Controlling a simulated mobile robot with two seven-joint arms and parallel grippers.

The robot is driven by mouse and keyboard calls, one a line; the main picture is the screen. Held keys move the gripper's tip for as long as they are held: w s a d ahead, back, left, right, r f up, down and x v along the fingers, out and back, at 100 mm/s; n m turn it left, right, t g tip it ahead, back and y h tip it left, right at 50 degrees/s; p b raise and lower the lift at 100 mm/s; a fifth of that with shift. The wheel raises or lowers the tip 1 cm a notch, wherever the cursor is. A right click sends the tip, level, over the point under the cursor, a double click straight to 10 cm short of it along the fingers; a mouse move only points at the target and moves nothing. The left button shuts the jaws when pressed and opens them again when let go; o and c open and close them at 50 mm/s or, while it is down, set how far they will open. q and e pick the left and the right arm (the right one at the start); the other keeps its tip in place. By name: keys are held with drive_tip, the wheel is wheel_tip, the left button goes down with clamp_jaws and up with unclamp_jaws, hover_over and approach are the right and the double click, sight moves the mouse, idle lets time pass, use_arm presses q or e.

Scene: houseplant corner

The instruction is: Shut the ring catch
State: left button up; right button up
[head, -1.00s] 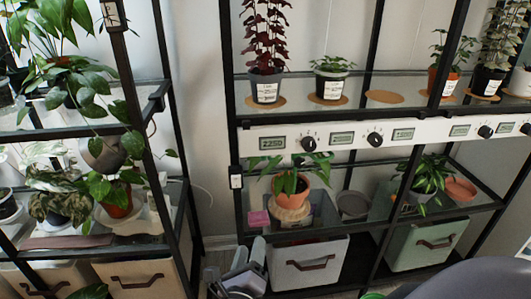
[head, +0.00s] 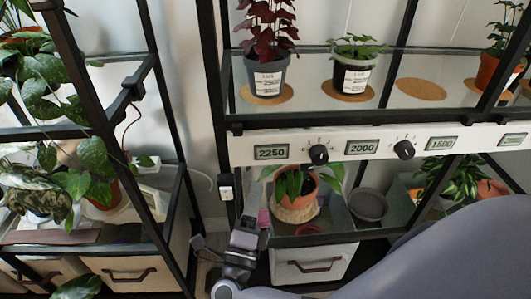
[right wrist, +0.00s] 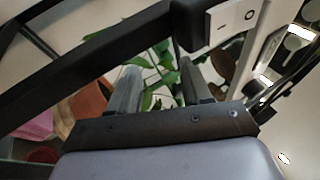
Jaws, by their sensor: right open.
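I cannot make out a ring catch for certain in either view. My right gripper (head: 236,236) is in front of the black shelf post, low in the head view, below a white rocker switch (head: 226,187). In the right wrist view its two grey fingers (right wrist: 158,88) stand apart with nothing held, and green leaves show beyond them. The switch also shows large at the top of that view (right wrist: 234,18), beside a black bar. My left gripper is not in view.
A terracotta pot (head: 305,186) with a leafy plant stands on the lower glass shelf, a pink block (head: 263,217) beside it. A white panel (head: 380,146) with dials and displays crosses above. A drawer box (head: 312,264) sits below. Another plant rack stands left.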

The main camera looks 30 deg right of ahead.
drive_tip(key=x, duration=0.7)
drive_tip(key=shift+w+r, duration=0.15)
drive_tip(key=shift+r, duration=0.1)
drive_tip(key=shift+d, duration=0.1)
clamp_jaws()
